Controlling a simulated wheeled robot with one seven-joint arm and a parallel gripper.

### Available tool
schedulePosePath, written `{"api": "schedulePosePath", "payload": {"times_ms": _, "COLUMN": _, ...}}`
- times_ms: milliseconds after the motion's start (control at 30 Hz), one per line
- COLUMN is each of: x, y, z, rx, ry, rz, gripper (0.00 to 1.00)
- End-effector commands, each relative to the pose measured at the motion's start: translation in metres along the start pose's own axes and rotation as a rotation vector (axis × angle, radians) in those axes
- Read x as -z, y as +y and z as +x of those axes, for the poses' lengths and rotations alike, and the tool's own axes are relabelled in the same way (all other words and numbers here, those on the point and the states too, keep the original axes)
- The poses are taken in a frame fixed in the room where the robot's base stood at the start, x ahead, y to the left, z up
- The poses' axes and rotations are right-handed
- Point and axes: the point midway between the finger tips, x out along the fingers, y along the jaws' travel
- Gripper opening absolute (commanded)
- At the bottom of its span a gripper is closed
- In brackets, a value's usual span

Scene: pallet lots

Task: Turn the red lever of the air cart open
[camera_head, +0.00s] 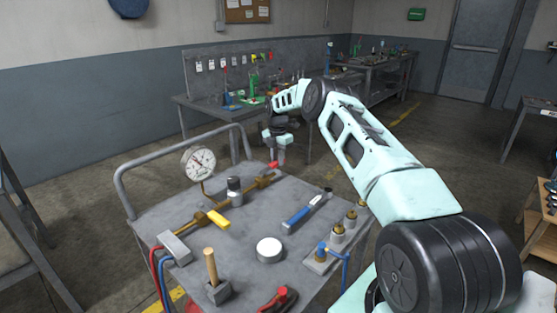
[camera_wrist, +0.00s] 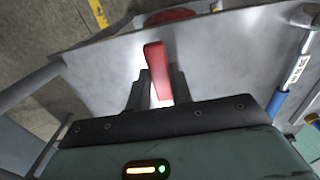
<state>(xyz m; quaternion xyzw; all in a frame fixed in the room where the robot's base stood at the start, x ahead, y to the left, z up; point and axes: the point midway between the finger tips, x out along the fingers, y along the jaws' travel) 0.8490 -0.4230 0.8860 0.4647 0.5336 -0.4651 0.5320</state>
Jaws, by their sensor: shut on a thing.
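The air cart (camera_head: 165,215) is a grey-topped trolley with a tube handle. A brass pipe runs across its top, and the red lever (camera_head: 273,165) is at the pipe's far right end. My gripper (camera_head: 281,155) reaches down over that end, and its body hides part of the fitting. In the wrist view the red lever (camera_wrist: 156,66) stands between the two dark fingers of my gripper (camera_wrist: 156,90), which are shut on it. The valve below the lever is hidden in the wrist view.
A pressure gauge (camera_head: 198,163) and a yellow lever (camera_head: 218,220) are on the same pipe. A blue-handled tool (camera_head: 305,210), a round white tin (camera_head: 269,250), a wooden-handled mallet (camera_head: 212,268) and brass fittings (camera_head: 338,233) crowd the top. A workbench (camera_head: 205,105) stands behind.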

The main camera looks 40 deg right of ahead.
Motion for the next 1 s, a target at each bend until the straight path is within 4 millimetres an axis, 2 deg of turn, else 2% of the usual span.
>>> {"api": "schedulePosePath", "payload": {"times_ms": 333, "x": 0.0, "y": 0.002, "z": -0.002, "rx": -0.006, "ry": -0.003, "rz": -0.008, "gripper": 0.0}}
{"api": "schedulePosePath", "payload": {"times_ms": 367, "x": 0.0, "y": 0.002, "z": -0.002, "rx": -0.006, "ry": -0.004, "rz": -0.008, "gripper": 0.3}}
{"api": "schedulePosePath", "payload": {"times_ms": 400, "x": 0.0, "y": 0.002, "z": -0.002, "rx": -0.006, "ry": -0.003, "rz": -0.008, "gripper": 0.41}}
{"api": "schedulePosePath", "payload": {"times_ms": 433, "x": 0.0, "y": 0.002, "z": -0.002, "rx": -0.006, "ry": -0.003, "rz": -0.007, "gripper": 0.44}}
{"api": "schedulePosePath", "payload": {"times_ms": 767, "x": 0.0, "y": 0.001, "z": -0.004, "rx": -0.004, "ry": -0.002, "rz": -0.005, "gripper": 0.44}}
{"api": "schedulePosePath", "payload": {"times_ms": 867, "x": 0.0, "y": 0.002, "z": -0.013, "rx": -0.005, "ry": -0.004, "rz": -0.004, "gripper": 0.44}}
{"api": "schedulePosePath", "payload": {"times_ms": 1000, "x": -0.001, "y": 0.002, "z": -0.04, "rx": -0.007, "ry": -0.006, "rz": -0.005, "gripper": 0.44}}
